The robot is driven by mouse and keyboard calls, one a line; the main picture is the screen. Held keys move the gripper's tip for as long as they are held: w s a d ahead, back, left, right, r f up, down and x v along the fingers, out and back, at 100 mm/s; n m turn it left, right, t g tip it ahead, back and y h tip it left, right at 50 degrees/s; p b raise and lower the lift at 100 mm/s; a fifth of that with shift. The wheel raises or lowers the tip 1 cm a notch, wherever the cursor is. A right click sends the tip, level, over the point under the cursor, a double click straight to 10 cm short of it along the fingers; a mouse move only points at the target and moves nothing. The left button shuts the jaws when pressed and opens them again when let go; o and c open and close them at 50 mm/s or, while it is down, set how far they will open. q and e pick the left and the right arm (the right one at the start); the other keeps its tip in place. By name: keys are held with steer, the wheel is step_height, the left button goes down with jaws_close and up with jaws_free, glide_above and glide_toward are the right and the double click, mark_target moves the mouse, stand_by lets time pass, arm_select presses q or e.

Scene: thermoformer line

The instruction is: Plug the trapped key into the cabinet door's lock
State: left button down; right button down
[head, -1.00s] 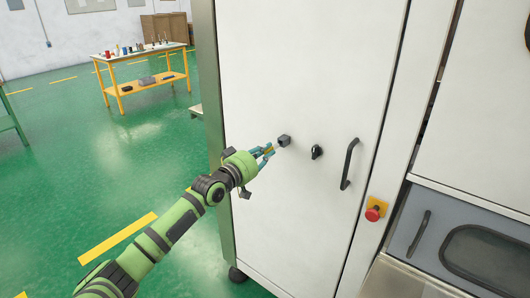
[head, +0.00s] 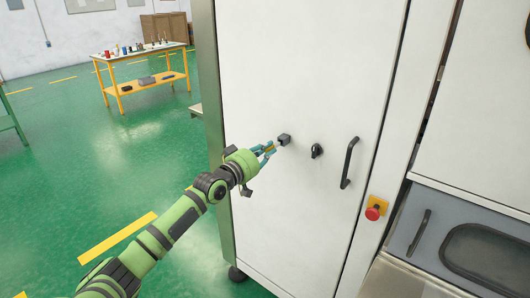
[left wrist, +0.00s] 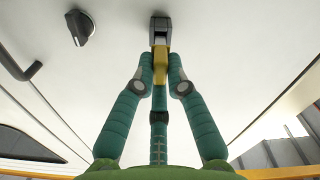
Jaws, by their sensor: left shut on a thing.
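The cabinet door (head: 300,80) is a tall white panel, shut. Its lock (head: 284,140) is a small dark grey box standing out from the door; it also shows at the top of the left wrist view (left wrist: 160,22). My left gripper (head: 267,150) is just left of the lock, its blue-green fingers pointing at it. In the left wrist view its fingertips (left wrist: 160,80) are shut on the yellow trapped key (left wrist: 160,66). The key's front end meets the lock's grey front in that view; I cannot tell how deep it sits. My right gripper is not in view.
A black rotary knob (head: 317,151) and a black door handle (head: 349,163) are right of the lock. A red emergency button (head: 373,213) sits further right. An orange workbench (head: 145,83) stands far behind on open green floor.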

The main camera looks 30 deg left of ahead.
mark_target(273, 146)
arm_select(q)
steer(key=shift+w+d+b, duration=0.15)
steer(key=shift+w+b, duration=1.25)
steer(key=shift+w, duration=0.4)
steer(key=c, duration=1.2)
jaws_free()
steer(key=s, duration=0.8)
steer(key=s+a, duration=0.1)
steer(key=s, duration=0.3)
steer(key=o, duration=1.2)
